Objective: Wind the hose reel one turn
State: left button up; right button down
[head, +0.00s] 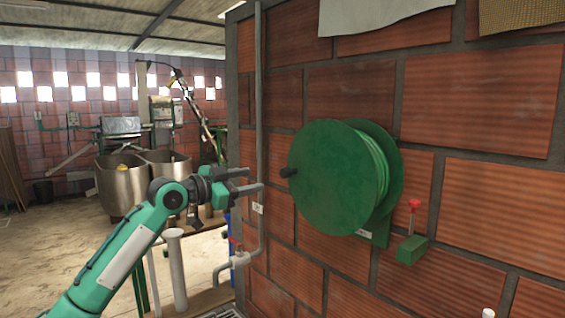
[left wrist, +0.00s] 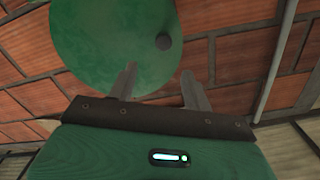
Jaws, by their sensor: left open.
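The green hose reel (head: 335,178) is mounted on the brick wall, with green hose wound between its two discs. In the left wrist view, the reel disc (left wrist: 105,40) and the knob (left wrist: 163,41) show beyond the fingertips (left wrist: 158,82). The knob lies ahead of the gap between the fingers, not between them. My right gripper is in neither view.
A green box with a red-knobbed lever (head: 411,247) sits on the wall below right of the reel. A grey vertical pipe (head: 258,100) with a red-handled valve runs left of the reel, close behind my gripper. Metal tanks (head: 125,180) stand further back left.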

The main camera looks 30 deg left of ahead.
aim_at(282, 173)
pick_arm(q)
jog(key=w+d+n+p, duration=0.1)
jog(key=w+n+p, duration=0.2)
jog(key=n+p, duration=0.1)
jog(key=w+d+n+p, duration=0.1)
jog(key=w+n+p, duration=0.3)
jog(key=n, duration=0.2)
jog(key=w+d+n+p, duration=0.2)
jog(key=w+n+p, duration=0.2)
jog(key=n, duration=0.1)
jog(key=shift+w+d+f+p, duration=0.1)
jog(key=shift+w+d+p, duration=0.15)
jog(key=shift+w, duration=0.35)
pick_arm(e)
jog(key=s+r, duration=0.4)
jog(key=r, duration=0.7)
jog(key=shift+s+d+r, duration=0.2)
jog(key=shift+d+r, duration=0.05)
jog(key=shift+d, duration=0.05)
pick_arm(q)
grip_shut()
